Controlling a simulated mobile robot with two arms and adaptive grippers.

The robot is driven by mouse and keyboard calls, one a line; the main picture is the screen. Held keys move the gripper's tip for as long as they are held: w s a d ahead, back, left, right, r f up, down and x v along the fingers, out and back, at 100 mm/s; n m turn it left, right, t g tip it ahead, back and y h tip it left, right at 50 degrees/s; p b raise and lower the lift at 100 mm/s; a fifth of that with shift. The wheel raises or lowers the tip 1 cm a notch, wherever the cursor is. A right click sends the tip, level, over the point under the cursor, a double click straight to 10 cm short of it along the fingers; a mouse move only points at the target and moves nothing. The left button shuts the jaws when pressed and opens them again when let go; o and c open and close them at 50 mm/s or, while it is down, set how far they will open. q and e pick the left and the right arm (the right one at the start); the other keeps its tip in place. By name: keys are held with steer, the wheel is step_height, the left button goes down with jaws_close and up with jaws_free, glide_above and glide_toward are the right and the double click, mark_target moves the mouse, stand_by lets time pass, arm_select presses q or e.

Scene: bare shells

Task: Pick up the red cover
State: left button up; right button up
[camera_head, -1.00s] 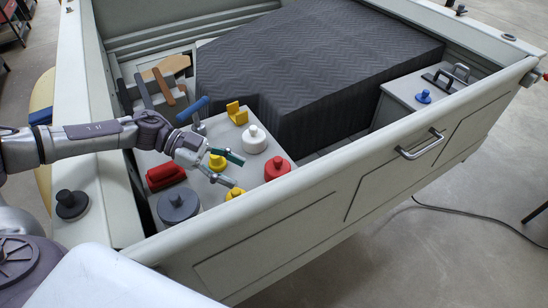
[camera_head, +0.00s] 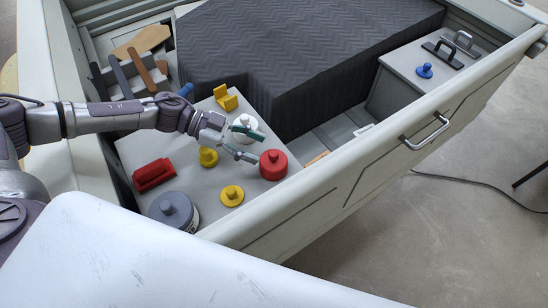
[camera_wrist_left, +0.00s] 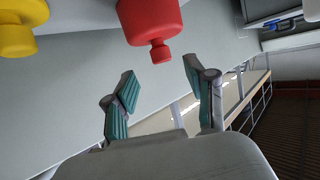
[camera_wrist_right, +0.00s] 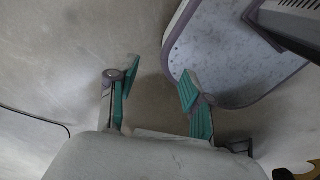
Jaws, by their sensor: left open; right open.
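The red cover (camera_head: 273,165) is a round lid with a small knob, standing on the grey worktop (camera_head: 222,178) near its right edge. In the left wrist view the red cover (camera_wrist_left: 150,18) is at the top centre, its knob pointing toward the gap between the fingers. My left gripper (camera_head: 254,145) is open and empty, just up and left of the red cover, with one finger close to it. Its fingers also show in the left wrist view (camera_wrist_left: 160,85), apart from the cover. My right gripper (camera_wrist_right: 155,85) is open and empty; it is not seen in the head view.
Around the cover are a white knobbed piece (camera_head: 243,124), two yellow ones (camera_head: 232,195) (camera_head: 208,157), a grey round one (camera_head: 172,209) and a red block (camera_head: 154,175). The side wall (camera_head: 300,210) rises to the right. A dark padded block (camera_head: 300,60) stands behind.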

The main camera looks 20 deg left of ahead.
mark_target(272, 153)
arm_select(q)
steer(key=shift+w+d+f, duration=0.15)
steer(key=shift+d, duration=0.05)
steer(key=p+x, duration=0.2)
steer(key=x, duration=0.2)
steer(key=shift+d, duration=0.2)
steer(key=shift+w+d, duration=0.1)
steer(key=shift+d, duration=0.2)
steer(key=shift+f, duration=0.15)
arm_select(e)
steer(key=shift+w+a+r, duration=0.45)
steer(key=shift+w+r, duration=0.05)
steer(key=shift+r, duration=0.15)
steer(key=shift+w+a+r, duration=0.45)
steer(key=shift+w+r, duration=0.05)
steer(key=shift+r, duration=0.1)
arm_select(q)
steer(key=shift+c, duration=0.2)
arm_select(e)
steer(key=shift+s+d, duration=0.1)
arm_select(q)
jaws_close()
arm_select(e)
steer(key=shift+s+d, duration=0.1)
steer(key=shift+d, duration=0.3)
